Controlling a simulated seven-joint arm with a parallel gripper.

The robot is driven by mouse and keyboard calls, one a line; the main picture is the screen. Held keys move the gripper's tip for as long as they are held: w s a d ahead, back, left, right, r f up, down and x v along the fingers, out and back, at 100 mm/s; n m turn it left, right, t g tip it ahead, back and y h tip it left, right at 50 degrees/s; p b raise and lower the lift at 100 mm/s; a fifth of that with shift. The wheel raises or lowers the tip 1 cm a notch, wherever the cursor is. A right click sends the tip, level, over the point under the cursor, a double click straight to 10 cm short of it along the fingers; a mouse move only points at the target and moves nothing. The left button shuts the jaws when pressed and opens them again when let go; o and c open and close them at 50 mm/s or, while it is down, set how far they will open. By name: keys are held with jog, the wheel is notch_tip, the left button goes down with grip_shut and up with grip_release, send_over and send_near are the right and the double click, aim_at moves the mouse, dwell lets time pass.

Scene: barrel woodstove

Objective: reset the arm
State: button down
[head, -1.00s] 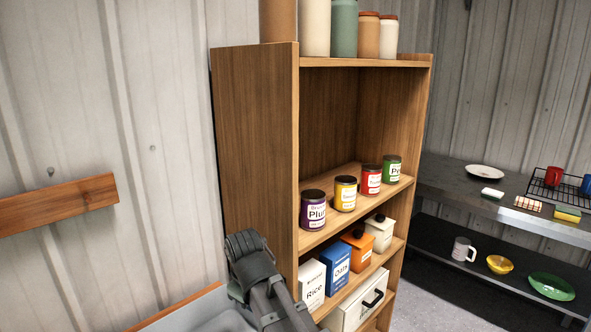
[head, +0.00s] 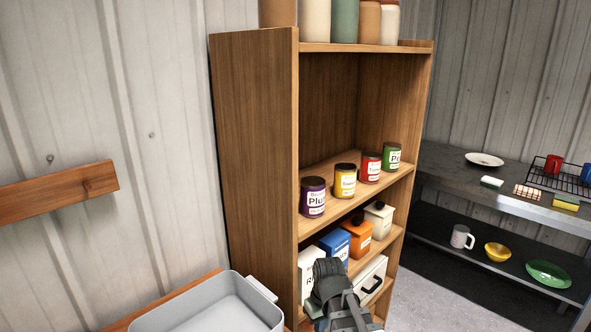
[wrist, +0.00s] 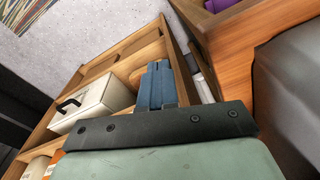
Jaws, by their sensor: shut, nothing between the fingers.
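My arm (head: 342,290) reaches up from the bottom edge in the head view, in front of the lower shelves of the wooden bookcase (head: 252,130). It covers part of the goods there, and my fingertips cannot be made out in that view. In the wrist view, my gripper (wrist: 157,70) shows as two blue-grey fingers beyond the dark bar of the palm. The fingers are together and empty. They point toward the low part of the bookcase, where a white box with a dark handle (wrist: 98,102) stands to their left.
Labelled cans, such as the purple one (head: 313,197), line the middle shelf. Canisters, including an orange one (head: 357,238), stand below. A grey bin (head: 205,308) is at the bottom left. A metal table (head: 450,175) with dishes is at the right.

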jog(key=s+d+f+m+g, duration=0.1)
jog(key=s+d+f, duration=0.35)
jog(key=f, duration=0.45)
jog(key=s+d+f+m+g, duration=0.25)
jog(key=s+f, duration=0.25)
jog(key=f, duration=0.4)
jog(key=s+d+f+m+g, duration=0.1)
jog(key=s+d+f, duration=0.3)
jog(key=f, duration=0.6)
jog(key=s+f+g, duration=0.1)
jog(key=s+f, duration=0.4)
jog(key=s, duration=0.5)
jog(key=s+f+g, duration=0.1)
jog(key=s+f, duration=0.5)
jog(key=s, duration=0.4)
jog(key=shift+s+a+m+h, duration=0.3)
jog(key=shift+s+a+m, duration=0.05)
jog(key=shift+m, duration=0.1)
jog(key=shift+g, duration=0.25)
